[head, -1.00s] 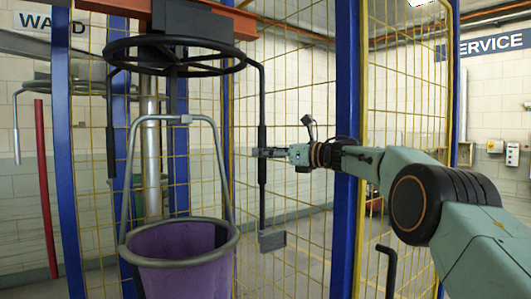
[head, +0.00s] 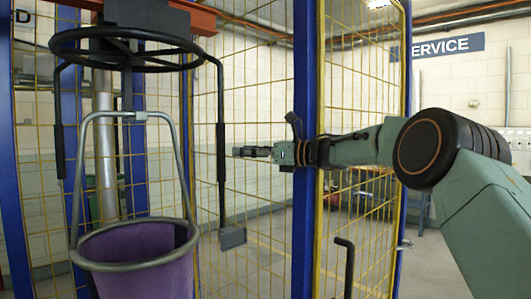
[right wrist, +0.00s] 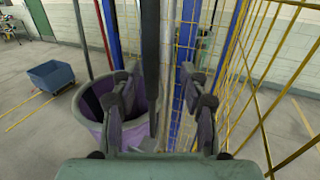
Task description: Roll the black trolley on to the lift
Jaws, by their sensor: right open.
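A black trolley with a round ring (head: 125,48) hangs under an orange rail at the upper left in the head view. A long black handle bar (head: 221,150) drops from its right side and ends in a grey block. A purple bag (head: 145,272) on a grey hoop frame hangs below it. In the right wrist view the bar (right wrist: 150,50) stands upright between my open fingers (right wrist: 165,95), closer to the left one. I cannot tell which structure is the lift. My left gripper is out of view.
Blue posts (head: 307,90) and yellow mesh panels (head: 262,200) stand close behind my right arm. A black hooked bar (head: 347,262) rises at the bottom. A blue bin (right wrist: 52,76) stands on open floor in the right wrist view.

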